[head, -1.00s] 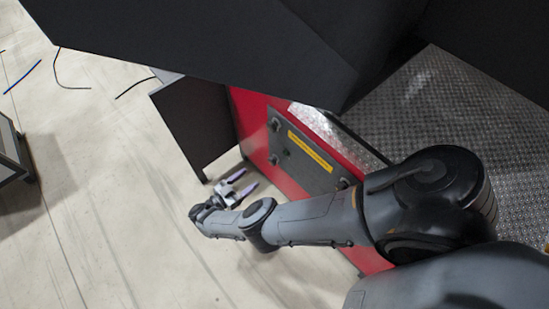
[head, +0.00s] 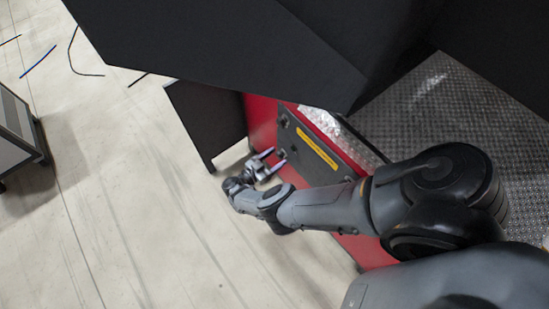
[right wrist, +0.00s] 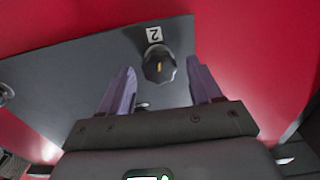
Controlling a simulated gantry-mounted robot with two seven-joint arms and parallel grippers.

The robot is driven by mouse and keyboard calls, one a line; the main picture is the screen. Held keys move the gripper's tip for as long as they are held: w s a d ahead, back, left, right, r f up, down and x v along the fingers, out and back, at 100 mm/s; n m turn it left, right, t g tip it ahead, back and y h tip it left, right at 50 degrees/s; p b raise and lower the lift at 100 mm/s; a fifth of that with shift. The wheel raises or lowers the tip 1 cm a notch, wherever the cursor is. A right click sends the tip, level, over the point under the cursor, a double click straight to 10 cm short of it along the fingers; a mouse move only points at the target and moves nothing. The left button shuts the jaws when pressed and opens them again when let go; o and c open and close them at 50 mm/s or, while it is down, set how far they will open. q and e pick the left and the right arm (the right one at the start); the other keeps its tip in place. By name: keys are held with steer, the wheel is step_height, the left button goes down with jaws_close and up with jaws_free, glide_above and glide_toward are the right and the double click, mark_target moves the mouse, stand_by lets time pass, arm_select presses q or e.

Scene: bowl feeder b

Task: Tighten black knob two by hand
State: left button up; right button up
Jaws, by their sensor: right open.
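The black knob two (right wrist: 159,66), with a small yellow mark on its face, sits on a dark grey plate (right wrist: 70,85) in the right wrist view. A white label reading 2 (right wrist: 154,34) is above it. My right gripper (right wrist: 160,70) is open, its two purple fingers on either side of the knob in the picture with gaps. The knob looks ungripped; I cannot tell the depth between. In the head view the right gripper (head: 275,158) is close to the plate (head: 318,150) on the red machine side. The left gripper is not in view.
Another knob (right wrist: 5,93) is at the plate's left edge. A yellow strip label (head: 317,149) is on the plate. A black panel (head: 207,122) stands left of the gripper, and large black panels (head: 250,50) hang above. Open floor (head: 130,200) lies to the left.

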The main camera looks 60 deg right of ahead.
steer(key=shift+c, duration=0.5)
steer(key=c, duration=0.9)
steer(key=shift+c, duration=0.2)
